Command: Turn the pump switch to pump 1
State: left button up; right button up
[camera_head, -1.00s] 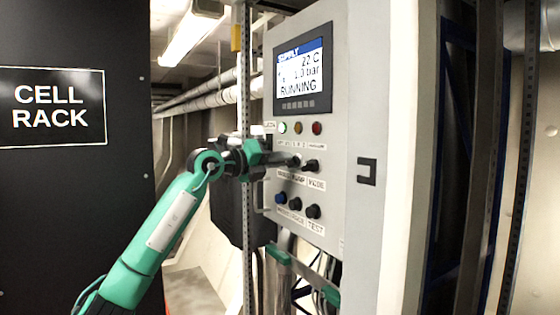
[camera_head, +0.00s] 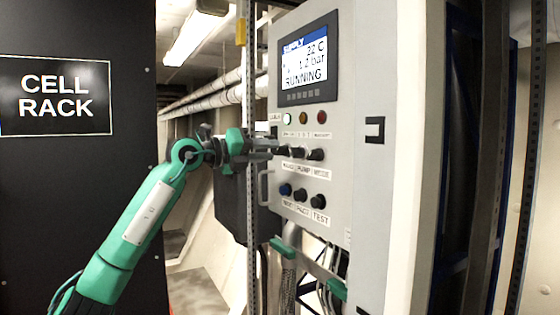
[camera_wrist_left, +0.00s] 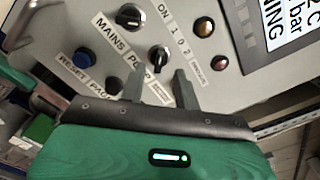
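The pump switch (camera_head: 298,152) is a black round knob in the middle of the panel's upper knob row. In the left wrist view the pump switch (camera_wrist_left: 158,58) sits above the PUMP label and below the marks 1, 0, 2. Its pointer direction is hard to tell. My left gripper (camera_head: 274,149) is in front of the panel, just left of this row. In the left wrist view my left gripper's two fingers (camera_wrist_left: 158,85) are apart and empty, with the pump switch beyond and between them, seemingly not touched. My right gripper is not in view.
The MAINS knob (camera_wrist_left: 130,17) and MODE knob (camera_head: 316,154) flank the pump switch closely. A blue RESET button (camera_head: 285,190) is below. A handle (camera_head: 265,187) projects at the panel's left edge.

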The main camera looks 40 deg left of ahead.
pick_arm(q)
jog(key=b+v, duration=0.4)
jog(key=v, duration=0.4)
jog(key=shift+s+b, duration=0.15)
jog(key=shift+b, duration=0.25)
